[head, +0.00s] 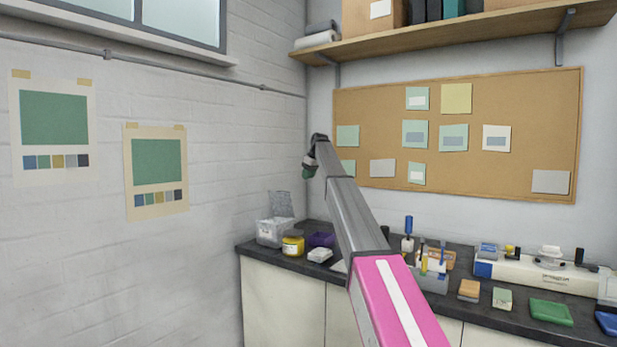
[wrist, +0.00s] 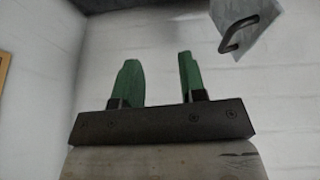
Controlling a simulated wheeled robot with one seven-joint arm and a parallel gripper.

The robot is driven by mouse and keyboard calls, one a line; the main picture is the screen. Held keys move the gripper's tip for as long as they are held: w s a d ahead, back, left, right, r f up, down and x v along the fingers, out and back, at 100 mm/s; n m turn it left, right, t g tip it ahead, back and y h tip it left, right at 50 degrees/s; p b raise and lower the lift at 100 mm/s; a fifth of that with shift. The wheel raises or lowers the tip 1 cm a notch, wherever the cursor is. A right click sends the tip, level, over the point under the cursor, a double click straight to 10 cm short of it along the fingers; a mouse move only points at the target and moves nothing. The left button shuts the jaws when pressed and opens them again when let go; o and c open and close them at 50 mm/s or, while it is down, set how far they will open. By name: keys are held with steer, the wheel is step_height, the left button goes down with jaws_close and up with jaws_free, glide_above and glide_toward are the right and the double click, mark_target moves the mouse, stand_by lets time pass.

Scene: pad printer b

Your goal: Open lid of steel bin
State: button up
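A grey bin (head: 272,232), which looks like the steel bin, stands at the left end of the dark counter. A speckled grey panel (head: 282,204), which looks like its lid, stands raised at its back. A grey plate with a dark handle (wrist: 236,38) shows at the top right of the wrist view; it may be that lid. My gripper (head: 309,171) is in the air above the bin, apart from it. Its green fingers (wrist: 158,82) are spread with nothing between them in the wrist view. The bin's inside is hard to make out.
A yellow jar (head: 293,246), purple box (head: 321,240) and white block (head: 320,255) stand close to the bin's right. More tools and a white machine (head: 540,272) fill the counter's right. A wooden shelf (head: 440,31) and corkboard (head: 530,130) are on the wall.

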steer(key=v, duration=1)
steer(key=shift+r, duration=0.3)
